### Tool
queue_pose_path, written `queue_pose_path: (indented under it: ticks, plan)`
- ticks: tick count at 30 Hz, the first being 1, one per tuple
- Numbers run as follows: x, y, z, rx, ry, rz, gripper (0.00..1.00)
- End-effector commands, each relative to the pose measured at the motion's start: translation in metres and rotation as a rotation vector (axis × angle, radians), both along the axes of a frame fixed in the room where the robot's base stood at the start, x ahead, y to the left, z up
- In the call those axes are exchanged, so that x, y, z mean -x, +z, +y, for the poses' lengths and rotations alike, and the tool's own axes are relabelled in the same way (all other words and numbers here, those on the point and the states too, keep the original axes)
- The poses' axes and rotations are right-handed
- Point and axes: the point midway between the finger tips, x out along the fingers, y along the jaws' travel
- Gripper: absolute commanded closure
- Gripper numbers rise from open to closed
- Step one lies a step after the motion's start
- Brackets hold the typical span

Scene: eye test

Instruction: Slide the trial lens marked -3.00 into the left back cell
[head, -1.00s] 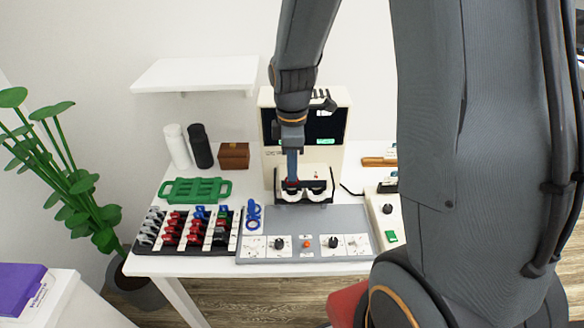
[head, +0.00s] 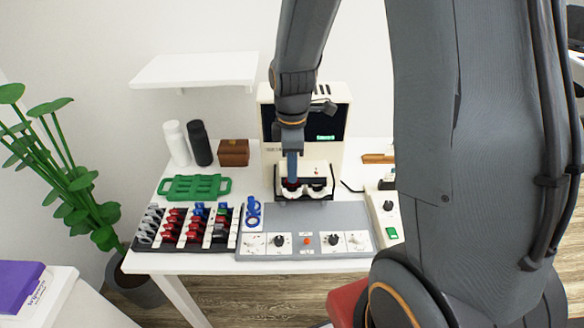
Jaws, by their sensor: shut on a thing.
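My gripper (head: 291,182) points down at the left side of the dark trial frame (head: 309,198), which stands in front of the cream machine. It is shut on a trial lens, of which only a small dark red bit shows at the fingertips; its marking cannot be read. The lens is at or just above the left eye of the trial frame. The fingers hide the left cells, so I cannot tell whether it sits in the back one.
A black lens rack (head: 180,249) with several red, blue and grey lenses stands at the left front. A grey control panel (head: 340,220) lies before the trial frame. A green tray (head: 195,188), blue ring-handled object (head: 253,212) and cream machine (head: 268,105) are nearby.

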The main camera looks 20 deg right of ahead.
Motion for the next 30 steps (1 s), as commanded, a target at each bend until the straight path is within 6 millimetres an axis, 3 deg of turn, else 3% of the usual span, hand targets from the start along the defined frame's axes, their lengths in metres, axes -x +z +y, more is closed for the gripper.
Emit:
queue_pose_path:
  ticks: [23, 27, 30]
  plan:
    - [0.000, -0.014, 0.000, 0.000, 0.000, 0.000, 1.00]
    - [0.000, -0.014, 0.000, 0.000, 0.000, 0.000, 0.74]
    - [-0.001, -0.014, 0.000, 0.000, 0.000, -0.002, 0.72]
